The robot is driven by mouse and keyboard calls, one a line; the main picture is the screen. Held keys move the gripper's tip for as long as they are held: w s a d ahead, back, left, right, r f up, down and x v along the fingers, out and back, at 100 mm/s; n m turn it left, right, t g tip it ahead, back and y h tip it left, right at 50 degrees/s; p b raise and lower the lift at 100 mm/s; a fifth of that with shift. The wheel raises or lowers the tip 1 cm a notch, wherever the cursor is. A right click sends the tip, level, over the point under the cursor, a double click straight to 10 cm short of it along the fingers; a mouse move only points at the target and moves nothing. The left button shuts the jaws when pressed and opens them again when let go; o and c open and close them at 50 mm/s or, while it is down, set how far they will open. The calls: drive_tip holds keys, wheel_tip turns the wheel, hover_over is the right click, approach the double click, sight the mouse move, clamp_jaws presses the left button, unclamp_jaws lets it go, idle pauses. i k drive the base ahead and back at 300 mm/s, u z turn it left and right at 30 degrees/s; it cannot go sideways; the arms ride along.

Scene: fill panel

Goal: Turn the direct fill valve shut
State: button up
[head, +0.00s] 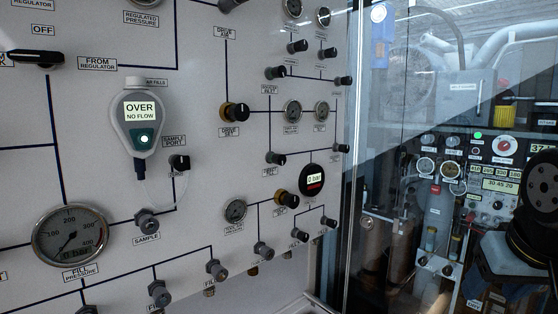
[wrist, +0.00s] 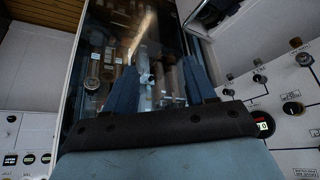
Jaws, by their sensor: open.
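The white fill panel (head: 100,190) fills the left and middle of the head view, with several small valve knobs. No label there reads clearly as direct fill, so I cannot tell which knob is the direct fill valve. One black selector lever (head: 37,57) lies level beside an OFF label at upper left. A grey knob (head: 160,294) and others sit along the bottom fill line. My gripper (wrist: 158,85) shows in the wrist view with two blue fingers spread apart and nothing between them. It points towards glass, away from the panel knobs, and touches none of them.
A fill pressure gauge (head: 70,234) and a handheld meter reading OVER, NO FLOW (head: 140,118) are on the panel. A clear glass pane (head: 375,130) stands right of the panel, with machinery behind. My dark arm shows at the right edge.

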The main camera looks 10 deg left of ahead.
sight(280, 159)
drive_tip(key=z, duration=0.45)
drive_tip(key=k, duration=1.25)
drive_tip(key=u, duration=0.95)
drive_tip(key=i, duration=1)
drive_tip(key=u, duration=0.05)
